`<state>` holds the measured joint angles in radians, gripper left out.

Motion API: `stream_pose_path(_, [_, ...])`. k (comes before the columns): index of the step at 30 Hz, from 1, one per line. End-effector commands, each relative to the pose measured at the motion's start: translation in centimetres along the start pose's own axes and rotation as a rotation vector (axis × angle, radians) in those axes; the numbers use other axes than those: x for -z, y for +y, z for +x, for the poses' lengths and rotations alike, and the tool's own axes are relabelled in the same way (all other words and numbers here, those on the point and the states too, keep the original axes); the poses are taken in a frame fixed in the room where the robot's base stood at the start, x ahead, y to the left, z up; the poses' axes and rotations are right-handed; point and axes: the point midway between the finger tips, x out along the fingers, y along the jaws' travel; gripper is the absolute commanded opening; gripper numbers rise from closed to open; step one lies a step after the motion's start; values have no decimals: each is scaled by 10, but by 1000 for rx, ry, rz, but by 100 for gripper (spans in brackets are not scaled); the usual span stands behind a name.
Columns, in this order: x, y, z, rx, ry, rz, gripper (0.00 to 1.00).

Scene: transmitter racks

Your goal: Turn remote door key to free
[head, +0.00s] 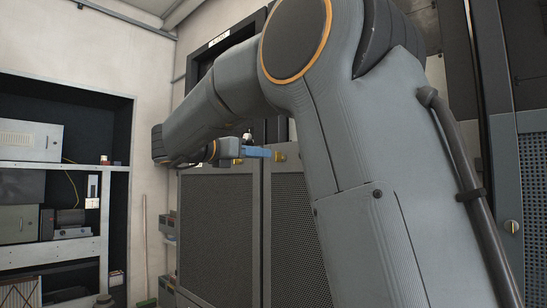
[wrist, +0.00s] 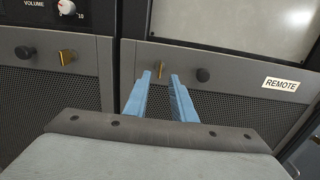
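The brass door key (wrist: 162,68) stands in the grey mesh door marked with a white REMOTE label (wrist: 281,84). My gripper (wrist: 160,77) has two blue fingers, apart and empty. In the wrist view the key shows just beyond the fingertips, in line with the gap between them; I cannot tell how much depth separates them. In the head view the gripper (head: 264,153) is side-on, with its blue fingers pointing right at a small brass key (head: 279,157) by the top of the mesh doors. My arm hides much of that view.
A second brass key (wrist: 67,57) sits in the left mesh door. A VOLUME knob (wrist: 67,7) is above. Shelves with equipment (head: 60,165) stand at the left. A broom handle (head: 145,240) leans by the wall.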

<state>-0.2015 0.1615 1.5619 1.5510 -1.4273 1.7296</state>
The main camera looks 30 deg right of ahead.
Motion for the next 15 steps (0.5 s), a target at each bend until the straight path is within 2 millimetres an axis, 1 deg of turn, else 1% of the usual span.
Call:
stream_pose_path(9, [-2,-1,49,2,-1,-4,23])
stream_pose_path(12, [-2,-1,60,2,-2,-3,23])
stream_pose_path(15, [-1,0,67,-1,-2,-3,23])
